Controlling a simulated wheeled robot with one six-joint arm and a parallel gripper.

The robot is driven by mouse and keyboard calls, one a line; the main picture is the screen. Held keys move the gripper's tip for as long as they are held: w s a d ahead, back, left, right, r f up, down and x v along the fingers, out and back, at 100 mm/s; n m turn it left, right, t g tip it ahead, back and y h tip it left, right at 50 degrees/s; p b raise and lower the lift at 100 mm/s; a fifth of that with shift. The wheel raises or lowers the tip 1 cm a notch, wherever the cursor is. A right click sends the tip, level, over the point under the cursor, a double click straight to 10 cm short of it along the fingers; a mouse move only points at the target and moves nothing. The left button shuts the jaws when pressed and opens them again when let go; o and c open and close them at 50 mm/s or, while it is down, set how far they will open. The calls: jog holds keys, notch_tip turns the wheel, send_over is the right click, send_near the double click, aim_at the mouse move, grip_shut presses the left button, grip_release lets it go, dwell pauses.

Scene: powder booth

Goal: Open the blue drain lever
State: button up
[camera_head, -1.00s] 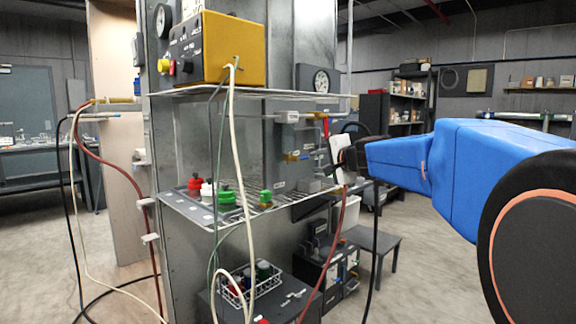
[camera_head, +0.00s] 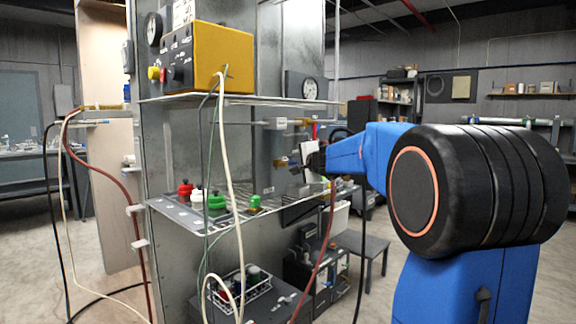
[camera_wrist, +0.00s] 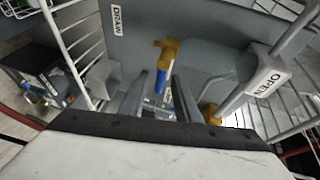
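The blue drain lever (camera_wrist: 160,82) hangs from a brass valve (camera_wrist: 168,52) on a grey panel, beside a DRAIN label (camera_wrist: 117,17), in the wrist view. My gripper (camera_wrist: 160,88) is open. Its two grey fingers point at the panel, one on each side of the lever, with gaps to both. I cannot tell how far the fingertips reach past the lever.
An OPEN sign (camera_wrist: 268,80) on a grey bar is right of the valve in the wrist view. White wire racks flank the panel. In the head view, a wire shelf (camera_head: 170,207) with red, white and green caps is left of my gripper, and hoses hang in front.

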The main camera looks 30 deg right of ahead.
jog(key=shift+w+d+f, duration=0.1)
jog(key=shift+w+f, duration=0.05)
jog(key=shift+w, duration=0.75)
jog(key=shift+w+f, duration=0.2)
jog(key=shift+w, duration=0.7)
jog(key=shift+w+d+f, duration=0.1)
jog(key=shift+w+f, duration=0.05)
jog(key=shift+w, duration=0.75)
grip_shut()
